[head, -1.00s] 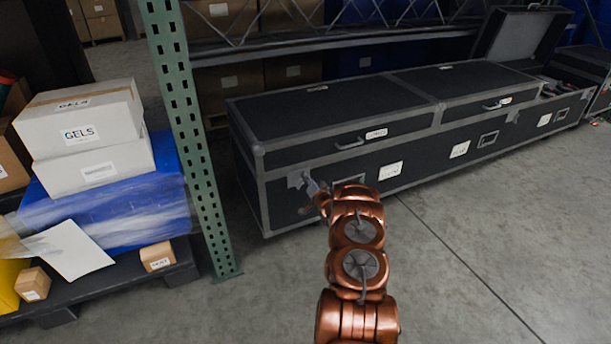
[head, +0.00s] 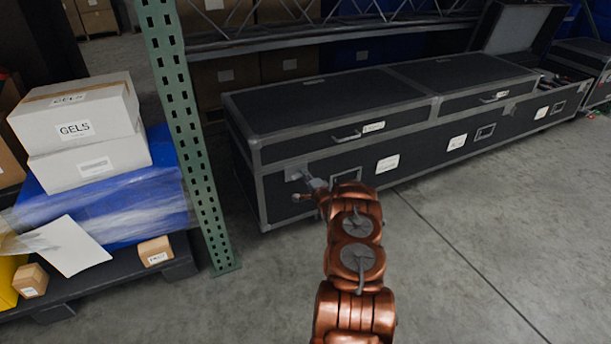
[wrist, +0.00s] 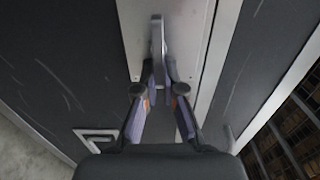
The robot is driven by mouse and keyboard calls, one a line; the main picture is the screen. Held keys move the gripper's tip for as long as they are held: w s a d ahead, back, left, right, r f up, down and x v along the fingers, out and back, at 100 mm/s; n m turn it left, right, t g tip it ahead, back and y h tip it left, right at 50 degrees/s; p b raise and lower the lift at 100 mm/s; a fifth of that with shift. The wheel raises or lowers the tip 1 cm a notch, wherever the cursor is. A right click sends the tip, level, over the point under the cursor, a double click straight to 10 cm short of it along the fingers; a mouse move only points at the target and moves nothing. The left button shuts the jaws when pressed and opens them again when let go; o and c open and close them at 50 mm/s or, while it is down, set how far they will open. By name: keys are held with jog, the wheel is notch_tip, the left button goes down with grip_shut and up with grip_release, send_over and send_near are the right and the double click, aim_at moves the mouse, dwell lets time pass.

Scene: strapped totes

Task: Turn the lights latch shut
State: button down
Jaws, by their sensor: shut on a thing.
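The lights latch (head: 293,174) is a grey metal fitting at the left end of the long black case's front, at the seam below the lid. In the wrist view its grey lever (wrist: 157,38) stands out from a pale metal plate and runs down between my fingers. My gripper (wrist: 161,84) is shut on the lever, one finger pad on each side. In the head view my gripper (head: 314,184) is small at the latch, partly hidden by my copper wrist. I cannot read the latch's exact angle there.
The long black case (head: 410,170) has another lid section and an open lid at its far right. A green rack post (head: 186,140) stands close left of the latch. White boxes (head: 90,165) sit left on a blue-wrapped load. The floor (head: 480,240) at right is clear.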

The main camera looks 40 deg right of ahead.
dwell(0.3)
jog(key=c, duration=1.3)
grip_release()
jog(key=shift+v, duration=6)
